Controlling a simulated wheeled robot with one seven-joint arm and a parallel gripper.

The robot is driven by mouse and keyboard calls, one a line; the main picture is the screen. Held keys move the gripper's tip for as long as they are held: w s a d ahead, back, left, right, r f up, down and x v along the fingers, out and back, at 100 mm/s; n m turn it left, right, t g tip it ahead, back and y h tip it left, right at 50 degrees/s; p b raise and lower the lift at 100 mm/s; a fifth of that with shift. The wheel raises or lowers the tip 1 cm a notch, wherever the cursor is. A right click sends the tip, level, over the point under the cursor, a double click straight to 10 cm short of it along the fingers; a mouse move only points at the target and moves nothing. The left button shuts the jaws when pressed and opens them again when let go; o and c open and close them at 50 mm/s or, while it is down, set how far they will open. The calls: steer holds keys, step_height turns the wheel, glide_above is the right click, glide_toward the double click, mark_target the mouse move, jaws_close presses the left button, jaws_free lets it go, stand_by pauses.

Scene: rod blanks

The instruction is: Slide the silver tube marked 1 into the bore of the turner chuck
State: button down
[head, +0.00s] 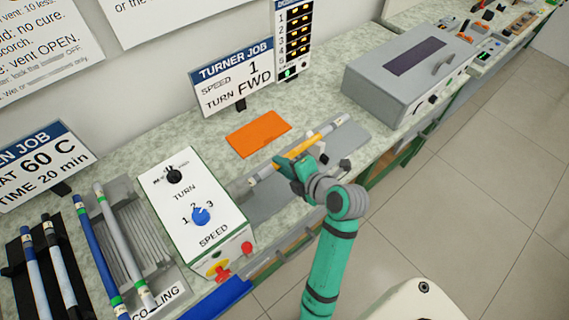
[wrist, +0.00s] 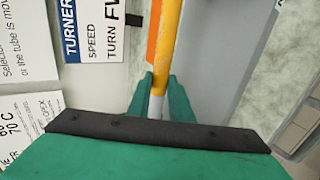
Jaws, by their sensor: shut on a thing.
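My gripper (head: 291,168) is shut on a tube (head: 301,146) with a yellow-orange middle and silver ends. In the wrist view the fingers (wrist: 156,98) close around its grey-silver part, and the yellow part (wrist: 168,40) runs away from them. A mark 1 cannot be read on it. The tube lies slantwise above a grey plate, its left end close to the right side of the white turner box (head: 192,205) with TURN and SPEED knobs. The chuck and its bore cannot be made out, so I cannot tell whether the tube's end is inside.
An orange mat (head: 258,134) lies behind the tube. A grey lidded box (head: 408,68) stands to the right. A turner job sign (head: 233,78) reads speed 1, turn FWD.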

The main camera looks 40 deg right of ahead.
steer(key=shift+s+a, duration=0.1)
steer(key=shift+a, duration=0.1)
steer(key=c, duration=1.5)
jaws_free()
steer(key=v, duration=1)
steer(key=shift+s+r, duration=0.2)
steer(key=shift+s, duration=0.05)
